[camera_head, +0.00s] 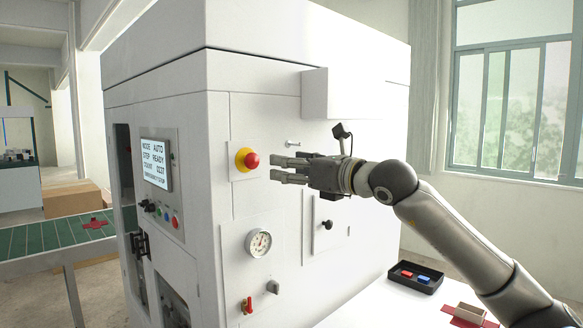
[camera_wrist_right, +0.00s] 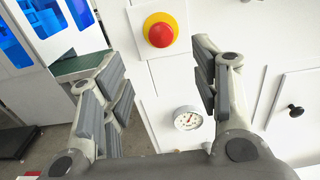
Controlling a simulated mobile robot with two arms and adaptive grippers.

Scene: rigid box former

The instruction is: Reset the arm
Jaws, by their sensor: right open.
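My right gripper (camera_head: 274,170) is open and empty, its fingers pointing left in front of the white machine (camera_head: 225,65). In the head view its fingertips are just right of and slightly below the red button on a yellow base (camera_head: 248,160). In the right wrist view the red button (camera_wrist_right: 160,34) shows beyond the open fingers (camera_wrist_right: 160,62), between them and toward the top. I see no contact with the button. My left gripper is in neither view.
The machine front carries a pressure gauge (camera_head: 258,242), a red lever (camera_head: 247,305), a black knob (camera_head: 327,225) and a display (camera_head: 155,164) reading AUTO and READY. A black tray (camera_head: 415,278) with red and blue pieces sits on the white table at right. A green conveyor (camera_head: 50,238) stands left.

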